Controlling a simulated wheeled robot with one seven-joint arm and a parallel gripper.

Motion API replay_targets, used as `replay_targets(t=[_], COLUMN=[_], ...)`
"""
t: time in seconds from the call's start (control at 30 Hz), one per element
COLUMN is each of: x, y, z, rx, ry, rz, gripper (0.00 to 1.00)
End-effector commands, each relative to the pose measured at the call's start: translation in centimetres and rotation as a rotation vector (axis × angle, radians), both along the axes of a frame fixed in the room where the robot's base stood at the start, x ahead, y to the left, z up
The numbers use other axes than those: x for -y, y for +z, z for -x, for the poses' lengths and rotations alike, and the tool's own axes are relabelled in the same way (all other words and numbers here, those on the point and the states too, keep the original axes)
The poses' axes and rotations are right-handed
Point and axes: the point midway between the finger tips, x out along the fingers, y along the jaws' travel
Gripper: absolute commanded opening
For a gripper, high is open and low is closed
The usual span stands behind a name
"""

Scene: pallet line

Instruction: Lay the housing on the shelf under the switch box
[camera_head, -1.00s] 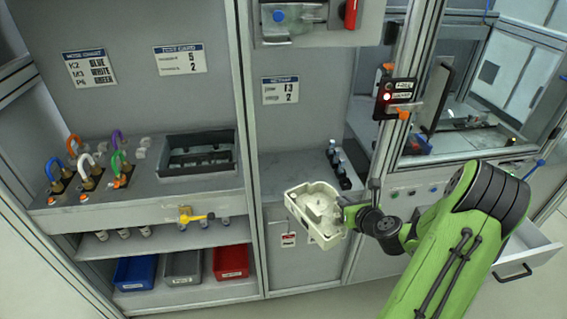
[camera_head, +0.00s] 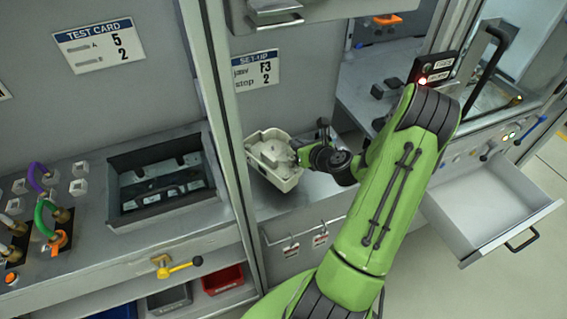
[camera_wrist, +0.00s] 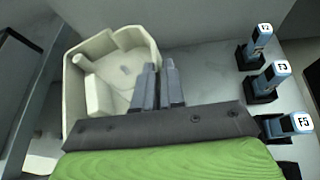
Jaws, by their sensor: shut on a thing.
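The housing is a cream, open-topped box (camera_head: 272,172) with moulded shapes inside. My gripper (camera_head: 300,152) is shut on its right wall and holds it, a little tilted, over the shelf (camera_head: 310,200) of the middle bay. I cannot tell whether its base touches the shelf. In the wrist view the housing (camera_wrist: 97,85) lies left of and between the grey fingers (camera_wrist: 160,88). The switch box (camera_head: 275,10) is cut by the top edge of the head view, above the shelf.
Labelled blue jaw blocks (camera_wrist: 275,76) stand on the shelf to the right of the fingers. A metal post (camera_head: 225,130) borders the bay on the left, beside a dark recessed tray (camera_head: 160,175). An open drawer (camera_head: 490,205) juts out at the right.

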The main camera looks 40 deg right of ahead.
Motion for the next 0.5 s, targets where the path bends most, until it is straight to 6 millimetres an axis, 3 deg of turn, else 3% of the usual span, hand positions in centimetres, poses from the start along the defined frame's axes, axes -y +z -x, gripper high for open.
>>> replay_targets(t=[0.03,0.33,0.5], x=[0.0,-0.1,0.0], y=[-1.8,-6.3,-6.6], z=[0.0,-0.1,-0.1], rx=[0.001,0.003,0.003], ry=[0.000,0.000,0.001], rz=[-0.005,-0.003,0.000], gripper=[0.00,0.00,0.00])
